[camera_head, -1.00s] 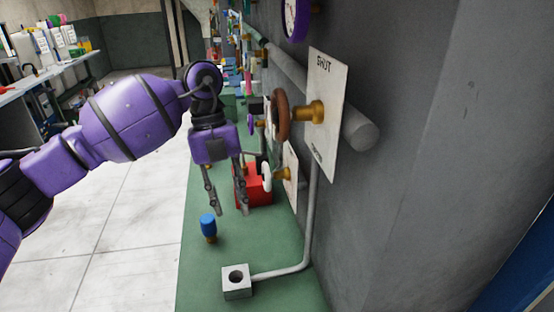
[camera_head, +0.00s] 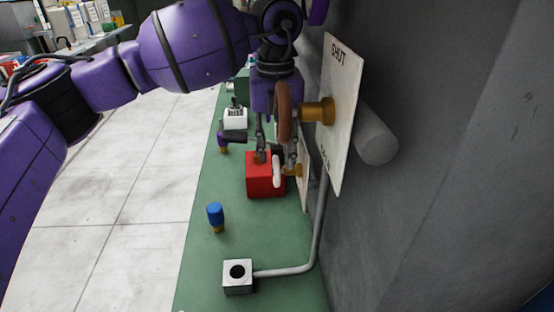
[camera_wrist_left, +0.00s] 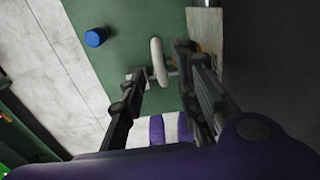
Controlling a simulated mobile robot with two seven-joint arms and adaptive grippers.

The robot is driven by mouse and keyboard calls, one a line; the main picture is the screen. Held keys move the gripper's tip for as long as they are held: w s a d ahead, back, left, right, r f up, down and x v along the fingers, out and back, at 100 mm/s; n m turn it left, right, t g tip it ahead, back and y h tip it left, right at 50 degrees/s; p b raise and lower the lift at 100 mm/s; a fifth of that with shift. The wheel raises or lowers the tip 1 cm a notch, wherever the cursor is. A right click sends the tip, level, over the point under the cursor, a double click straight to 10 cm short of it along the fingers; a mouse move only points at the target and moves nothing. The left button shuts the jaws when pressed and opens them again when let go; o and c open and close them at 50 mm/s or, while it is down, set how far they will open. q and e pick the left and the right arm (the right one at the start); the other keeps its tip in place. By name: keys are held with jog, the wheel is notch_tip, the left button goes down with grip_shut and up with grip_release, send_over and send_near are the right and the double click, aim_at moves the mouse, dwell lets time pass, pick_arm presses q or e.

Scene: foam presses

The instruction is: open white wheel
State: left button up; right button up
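The white wheel (camera_head: 277,172) is small and stands edge-on on a brass stem at the wall, low beneath a brown wheel. It also shows in the left wrist view (camera_wrist_left: 159,62), edge-on between the lines of the two fingers. My left gripper (camera_head: 276,158) points down with its fingers apart, just above and around the top of the white wheel. In the left wrist view the fingers (camera_wrist_left: 162,66) are spread, one on each side of the wheel. I cannot tell whether either finger touches it. My right gripper is in neither view.
The brown wheel (camera_head: 284,112) and the plate marked SHUT (camera_head: 341,130) are close beside my left gripper. A red box (camera_head: 258,178) stands behind the white wheel. A blue-capped knob (camera_head: 215,215) and a grey block (camera_head: 238,286) with a pipe (camera_head: 290,271) are nearer on the green surface.

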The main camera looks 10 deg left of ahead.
aim_at(276, 158)
pick_arm(q)
jog(key=shift+f, duration=1.7)
jog(key=shift+c, duration=0.2)
grip_shut()
